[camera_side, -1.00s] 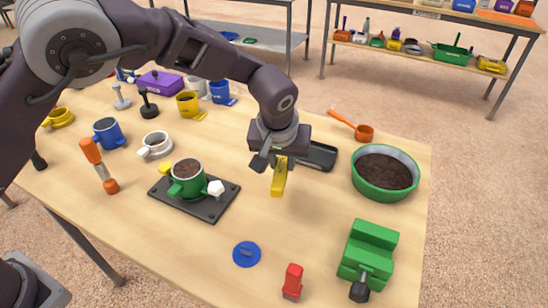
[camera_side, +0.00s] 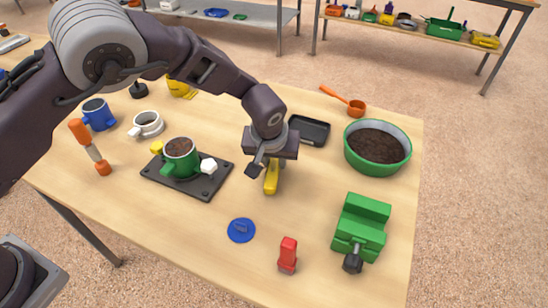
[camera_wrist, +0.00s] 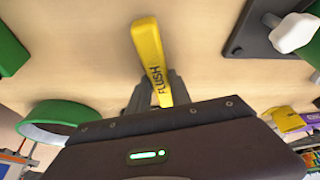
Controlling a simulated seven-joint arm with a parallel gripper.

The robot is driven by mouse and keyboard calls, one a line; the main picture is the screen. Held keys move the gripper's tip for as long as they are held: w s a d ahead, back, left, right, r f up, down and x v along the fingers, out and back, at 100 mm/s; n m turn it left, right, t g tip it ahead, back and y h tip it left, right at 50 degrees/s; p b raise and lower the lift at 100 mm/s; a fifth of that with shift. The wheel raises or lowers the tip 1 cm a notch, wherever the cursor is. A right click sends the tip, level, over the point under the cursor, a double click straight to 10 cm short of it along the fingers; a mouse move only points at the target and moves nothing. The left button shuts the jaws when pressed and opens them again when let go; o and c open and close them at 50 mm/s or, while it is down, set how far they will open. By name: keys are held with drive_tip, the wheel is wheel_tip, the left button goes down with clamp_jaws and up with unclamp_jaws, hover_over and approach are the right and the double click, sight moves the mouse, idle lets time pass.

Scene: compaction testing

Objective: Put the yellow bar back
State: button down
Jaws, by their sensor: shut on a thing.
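The yellow bar (camera_side: 271,178) is held in my gripper (camera_side: 267,165). In the wrist view the bar (camera_wrist: 149,50) sticks out beyond the jaws (camera_wrist: 153,95), with the word "FLUSH" on it. My jaws are shut on it. In the side view it is over the table between the black plate and the green vise; whether its lower end touches the table cannot be told. A shallow black tray (camera_side: 309,131) lies behind my gripper and looks empty.
A green mug (camera_side: 181,157) of dark soil stands on the black plate (camera_side: 206,188) with a white knob. A green bowl of soil (camera_side: 377,148), the green vise (camera_side: 361,229), a blue disc (camera_side: 241,230) and a red tool (camera_side: 288,254) stand around. The table between gripper and disc is clear.

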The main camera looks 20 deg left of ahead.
drive_tip(key=shift+f, duration=0.6)
drive_tip(key=c, duration=1.5)
unclamp_jaws()
drive_tip(key=shift+o, duration=0.2)
drive_tip(key=o, duration=0.5)
drive_tip(key=c, duration=0.5)
